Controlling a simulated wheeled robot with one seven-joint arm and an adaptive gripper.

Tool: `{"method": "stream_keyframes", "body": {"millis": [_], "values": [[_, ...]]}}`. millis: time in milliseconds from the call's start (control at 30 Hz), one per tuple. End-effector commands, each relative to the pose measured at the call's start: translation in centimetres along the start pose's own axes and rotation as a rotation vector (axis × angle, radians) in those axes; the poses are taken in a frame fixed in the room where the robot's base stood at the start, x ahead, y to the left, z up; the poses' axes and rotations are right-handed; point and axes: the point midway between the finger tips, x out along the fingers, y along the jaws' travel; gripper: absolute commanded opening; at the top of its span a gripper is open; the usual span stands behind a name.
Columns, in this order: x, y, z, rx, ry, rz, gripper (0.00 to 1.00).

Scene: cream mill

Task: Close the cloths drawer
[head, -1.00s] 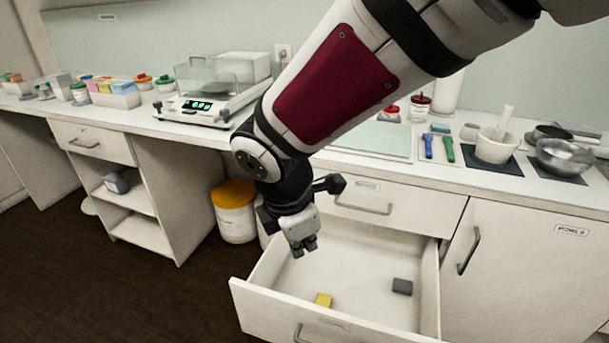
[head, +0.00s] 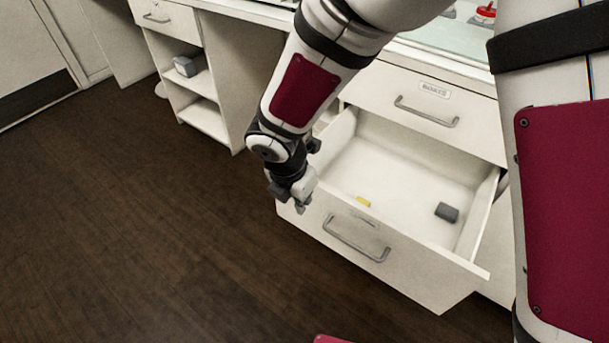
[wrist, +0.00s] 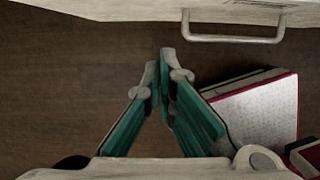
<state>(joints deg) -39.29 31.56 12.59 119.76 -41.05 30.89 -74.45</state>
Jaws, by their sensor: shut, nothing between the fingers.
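The cloths drawer (head: 410,268) is pulled out well beyond the cabinet in the head view. Its label is too small to read. A yellow block (head: 363,202) and a dark grey block (head: 447,212) lie on its floor. Its grey bar handle (head: 352,243) is on the front panel and also shows at the top of the wrist view (wrist: 232,39). My gripper (head: 301,207) is shut and empty near the left end of the drawer front. In the wrist view my fingertips (wrist: 167,56) point at the front panel (wrist: 110,8), left of the handle, with a small gap in the picture.
A closed drawer with a handle (head: 426,110) sits above the open one. To the left, a shelf unit (head: 205,115) holds a grey item (head: 187,66). The dark wood floor (head: 150,230) in front and to the left is clear.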

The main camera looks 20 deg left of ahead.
Motion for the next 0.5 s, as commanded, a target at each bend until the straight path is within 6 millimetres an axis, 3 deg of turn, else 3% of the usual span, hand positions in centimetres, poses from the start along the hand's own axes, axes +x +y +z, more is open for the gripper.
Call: {"method": "stream_keyframes", "body": {"millis": [100, 300, 500], "values": [[2.6, 0.0, -0.1, -0.001, 0.001, -0.002, 0.0], [2.8, 0.0, 2.8, 0.004, 0.0, 0.001, 0.0], [3.0, 0.0, 3.8, 0.002, 0.0, 0.0, 0.0]]}}
